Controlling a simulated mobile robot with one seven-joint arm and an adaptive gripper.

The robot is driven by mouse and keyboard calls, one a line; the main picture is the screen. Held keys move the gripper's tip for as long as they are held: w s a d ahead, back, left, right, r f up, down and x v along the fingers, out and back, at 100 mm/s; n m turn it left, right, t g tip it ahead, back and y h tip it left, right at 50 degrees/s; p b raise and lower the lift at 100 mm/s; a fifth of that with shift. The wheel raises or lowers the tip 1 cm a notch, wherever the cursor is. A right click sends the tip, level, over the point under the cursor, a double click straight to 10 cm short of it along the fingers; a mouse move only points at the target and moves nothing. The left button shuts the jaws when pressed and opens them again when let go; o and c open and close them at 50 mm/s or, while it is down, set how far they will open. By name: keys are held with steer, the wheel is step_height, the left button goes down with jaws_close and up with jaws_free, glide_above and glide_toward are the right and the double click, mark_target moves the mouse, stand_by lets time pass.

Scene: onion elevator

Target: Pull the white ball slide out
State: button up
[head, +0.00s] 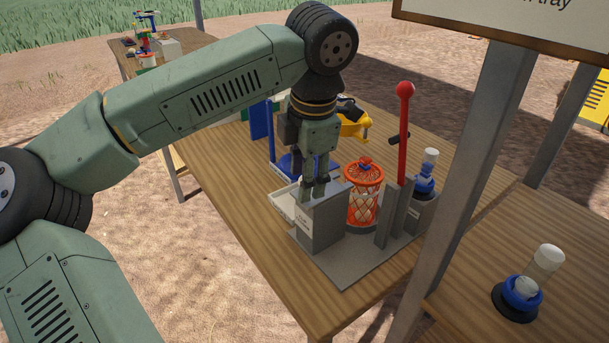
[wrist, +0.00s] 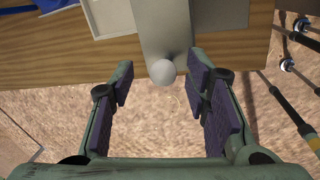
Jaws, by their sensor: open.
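The white ball (wrist: 163,72) shows in the wrist view at the near end of a grey block (wrist: 185,28), at the table edge. I take it for the slide's knob. My gripper (wrist: 163,88) is open, with one purple-padded finger on each side of the ball and visible gaps to both. In the head view my gripper (head: 313,190) points down at the grey box (head: 325,225) on the wooden table. The ball is hidden there, and how far the slide sits inside cannot be told.
An orange basket with netting (head: 363,195) and a red-knobbed lever (head: 404,130) stand right of the grey box. A white tray (head: 287,205) lies to its left. A clear-topped blue device (head: 522,290) is on the right table (head: 570,245). Bare ground lies before the table edge.

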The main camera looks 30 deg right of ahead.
steer(key=shift+r+p, duration=1.35)
steer(key=shift+r, duration=0.9)
